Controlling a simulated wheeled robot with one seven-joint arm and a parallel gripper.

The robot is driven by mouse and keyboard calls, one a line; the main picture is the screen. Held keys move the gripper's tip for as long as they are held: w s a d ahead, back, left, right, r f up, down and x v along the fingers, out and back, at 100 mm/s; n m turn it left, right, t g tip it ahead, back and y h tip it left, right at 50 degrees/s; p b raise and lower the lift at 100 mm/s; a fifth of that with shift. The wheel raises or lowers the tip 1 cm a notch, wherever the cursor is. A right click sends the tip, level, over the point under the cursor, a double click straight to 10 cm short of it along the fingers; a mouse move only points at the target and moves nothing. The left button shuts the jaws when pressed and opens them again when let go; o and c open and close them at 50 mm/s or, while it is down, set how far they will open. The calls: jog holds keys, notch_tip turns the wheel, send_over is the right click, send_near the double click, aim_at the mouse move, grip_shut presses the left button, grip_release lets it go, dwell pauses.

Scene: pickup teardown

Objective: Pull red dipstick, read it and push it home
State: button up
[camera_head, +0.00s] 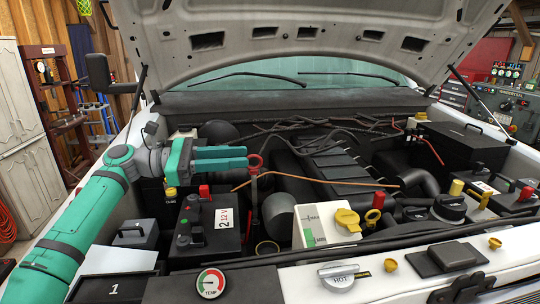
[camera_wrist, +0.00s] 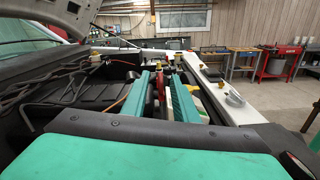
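The red handle is at the fingertips in the head view. In the wrist view, my gripper (camera_wrist: 160,76) shows both fingers spread with a red part (camera_wrist: 161,85) between them, likely the handle. I cannot tell whether either finger touches it. The lower part of the dipstick is hidden in the engine bay.
The 12V battery (camera_head: 204,226) stands below my fingers. A white reservoir (camera_head: 312,228) with a yellow cap is to the right. A copper-coloured line (camera_head: 320,182) crosses behind. The raised hood (camera_head: 300,35) hangs above.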

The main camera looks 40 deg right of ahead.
jog(key=x, duration=0.8)
jog(key=shift+d, duration=0.1)
jog(key=shift+c, duration=0.2)
grip_shut()
